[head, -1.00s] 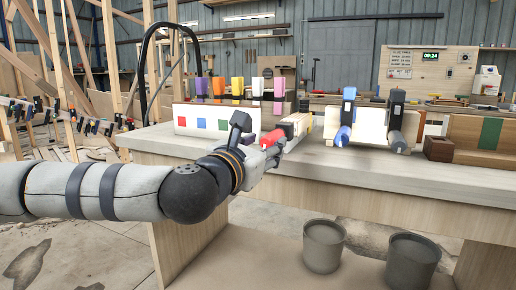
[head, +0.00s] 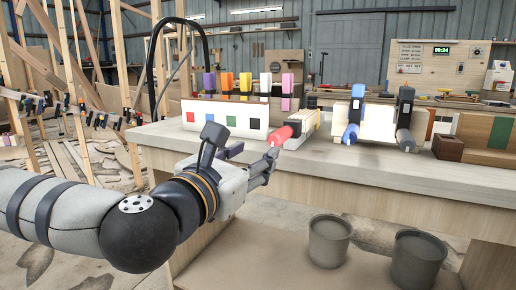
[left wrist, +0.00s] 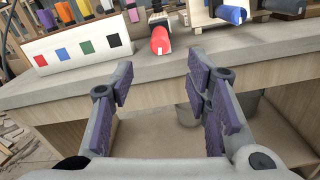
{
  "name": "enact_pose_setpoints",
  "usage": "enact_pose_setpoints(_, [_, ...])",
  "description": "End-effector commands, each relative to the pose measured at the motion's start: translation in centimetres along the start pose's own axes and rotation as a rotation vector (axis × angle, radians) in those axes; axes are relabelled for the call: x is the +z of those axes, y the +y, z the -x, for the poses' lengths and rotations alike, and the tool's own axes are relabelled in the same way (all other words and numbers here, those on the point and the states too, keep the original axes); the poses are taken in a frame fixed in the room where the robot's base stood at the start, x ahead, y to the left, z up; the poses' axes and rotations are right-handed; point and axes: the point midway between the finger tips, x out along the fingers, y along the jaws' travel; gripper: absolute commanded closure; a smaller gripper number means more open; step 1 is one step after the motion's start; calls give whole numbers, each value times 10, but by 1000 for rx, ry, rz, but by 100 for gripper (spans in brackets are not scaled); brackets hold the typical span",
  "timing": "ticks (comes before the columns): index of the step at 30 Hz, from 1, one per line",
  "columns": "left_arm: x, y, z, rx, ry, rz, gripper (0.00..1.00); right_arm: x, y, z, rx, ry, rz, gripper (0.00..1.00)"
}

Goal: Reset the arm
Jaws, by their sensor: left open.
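My left gripper (head: 250,165) is in front of the workbench's front edge in the head view. In the left wrist view its two purple-padded fingers (left wrist: 160,90) are spread apart with nothing between them. My right gripper is not in view.
The workbench (head: 330,166) holds a white box with colored squares (head: 228,120) and several colored clamps above it. Two grey buckets (head: 329,241) sit below.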

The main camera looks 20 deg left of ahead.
Motion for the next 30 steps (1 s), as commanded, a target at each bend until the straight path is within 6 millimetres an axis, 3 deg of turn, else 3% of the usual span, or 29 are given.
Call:
enact_pose_setpoints(14, [-1, 0, 6, 0, 1, 0, 56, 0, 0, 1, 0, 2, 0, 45])
enact_pose_setpoints(17, [-11, -14, 6, -38, 29, -48, 56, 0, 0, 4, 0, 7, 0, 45])
enact_pose_setpoints(20, [-52, -64, 13, -189, 118, -230, 56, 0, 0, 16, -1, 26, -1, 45])
enact_pose_setpoints(23, [-117, -128, 46, -433, 217, -506, 56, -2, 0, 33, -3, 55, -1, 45])
enact_pose_setpoints(26, [-182, -176, 102, -712, 276, -784, 56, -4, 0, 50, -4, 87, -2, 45])
enact_pose_setpoints(27, [-206, -188, 131, -831, 286, -892, 56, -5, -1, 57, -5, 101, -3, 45])
enact_pose_setpoints(29, [-241, -200, 178, -1018, 284, -1054, 56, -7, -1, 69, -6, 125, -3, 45])
enact_pose_setpoints(30, [-261, -202, 212, -1148, 273, -1160, 56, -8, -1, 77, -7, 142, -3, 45])
